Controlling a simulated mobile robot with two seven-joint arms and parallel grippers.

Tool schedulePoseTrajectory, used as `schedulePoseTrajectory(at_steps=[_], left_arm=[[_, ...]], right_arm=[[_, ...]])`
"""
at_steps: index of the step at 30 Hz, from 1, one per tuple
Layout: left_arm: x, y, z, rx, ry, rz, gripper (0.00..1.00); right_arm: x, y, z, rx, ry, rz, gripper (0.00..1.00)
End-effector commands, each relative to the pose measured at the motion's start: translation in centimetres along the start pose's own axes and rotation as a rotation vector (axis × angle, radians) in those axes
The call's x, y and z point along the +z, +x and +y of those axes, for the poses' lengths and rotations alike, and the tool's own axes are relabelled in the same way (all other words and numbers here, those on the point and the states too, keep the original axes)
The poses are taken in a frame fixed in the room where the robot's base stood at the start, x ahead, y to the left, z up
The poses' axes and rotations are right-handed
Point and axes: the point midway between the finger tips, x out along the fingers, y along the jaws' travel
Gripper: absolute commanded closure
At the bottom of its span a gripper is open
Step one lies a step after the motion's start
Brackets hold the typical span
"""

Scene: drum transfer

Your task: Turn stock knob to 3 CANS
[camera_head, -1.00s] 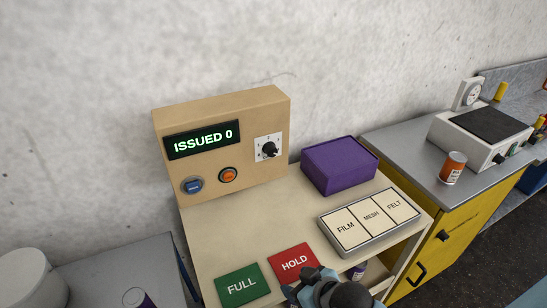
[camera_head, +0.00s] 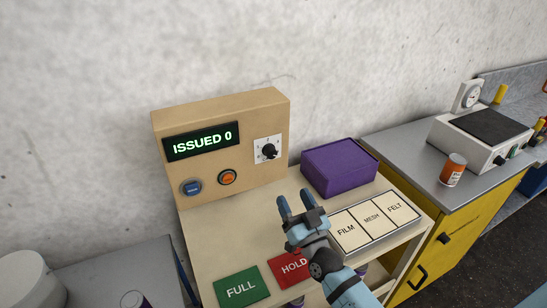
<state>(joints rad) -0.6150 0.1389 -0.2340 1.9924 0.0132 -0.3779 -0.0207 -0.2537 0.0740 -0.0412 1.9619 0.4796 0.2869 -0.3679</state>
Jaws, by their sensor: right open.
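The stock knob (camera_head: 269,151) is a black knob on a white dial plate, set in the right part of the tan control box (camera_head: 225,105). The plate's small numbers are too small to read surely. The box's display (camera_head: 201,142) reads "ISSUED 0". My right gripper (camera_head: 296,205) is open and empty, below and a little right of the knob, apart from it. Its fingers point up towards the box, over the tan table top. My left gripper is not in view.
A blue button (camera_head: 191,188) and an orange button (camera_head: 228,177) sit left of the knob. A purple box (camera_head: 340,166) stands right of the control box. A FILM, MESH, FELT tray (camera_head: 372,237), green FULL pad (camera_head: 241,286) and red HOLD pad (camera_head: 287,272) lie in front.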

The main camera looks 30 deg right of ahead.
Motion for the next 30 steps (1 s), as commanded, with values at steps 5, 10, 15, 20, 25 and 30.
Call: schedulePoseTrajectory(at_steps=[5, 10, 15, 20, 25, 30], left_arm=[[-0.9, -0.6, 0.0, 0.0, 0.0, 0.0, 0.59], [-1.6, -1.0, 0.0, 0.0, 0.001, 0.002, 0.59], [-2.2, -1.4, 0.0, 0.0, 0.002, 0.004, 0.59], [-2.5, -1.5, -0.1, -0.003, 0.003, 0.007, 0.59], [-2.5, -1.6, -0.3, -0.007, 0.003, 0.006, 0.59], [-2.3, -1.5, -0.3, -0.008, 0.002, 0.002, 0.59]], right_arm=[[-0.3, 3.5, -0.1, -0.001, -0.001, 0.002, 0.42], [-0.3, 7.2, -0.1, -0.001, 0.001, 0.0, 0.42], [-0.2, 10.3, -0.1, -0.002, 0.0, -0.001, 0.42], [-0.1, 12.1, -0.1, -0.002, 0.0, -0.003, 0.42], [0.0, 12.8, -0.1, -0.003, -0.001, -0.003, 0.42], [0.0, 12.8, -0.1, -0.003, -0.001, -0.003, 0.42]])
